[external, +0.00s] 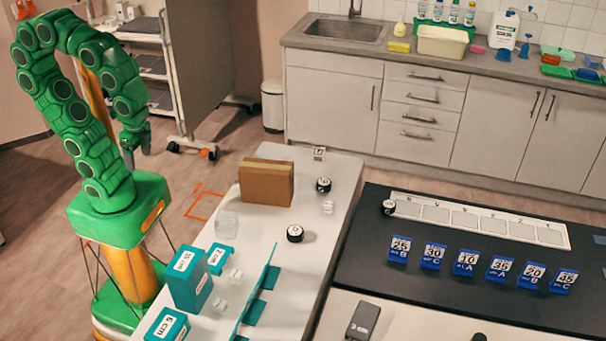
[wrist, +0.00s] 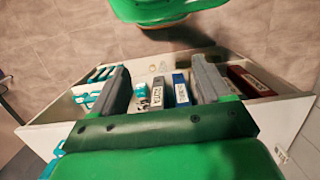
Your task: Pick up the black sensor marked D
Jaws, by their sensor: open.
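Several round black sensors with white tops show in the external view. One sensor (external: 323,184) stands near the far right part of the white table, one (external: 295,233) at its middle, and one (external: 388,207) at the left end of the white strip on the black mat. Their marks are too small to read, so I cannot tell which is D. My gripper (external: 138,145) hangs left of the white table, well away from the sensors. In the wrist view my gripper (wrist: 160,85) has its two grey fingers apart, with no sensor seen between them.
A cardboard box (external: 266,184), a glass jar (external: 227,224), teal boxes (external: 190,279) and a teal divider (external: 256,300) stand on the white table (external: 262,222). Blue label stands (external: 467,263) line the black mat (external: 355,275). The wrist view shows a white-walled shelf or tray (wrist: 48,130) below.

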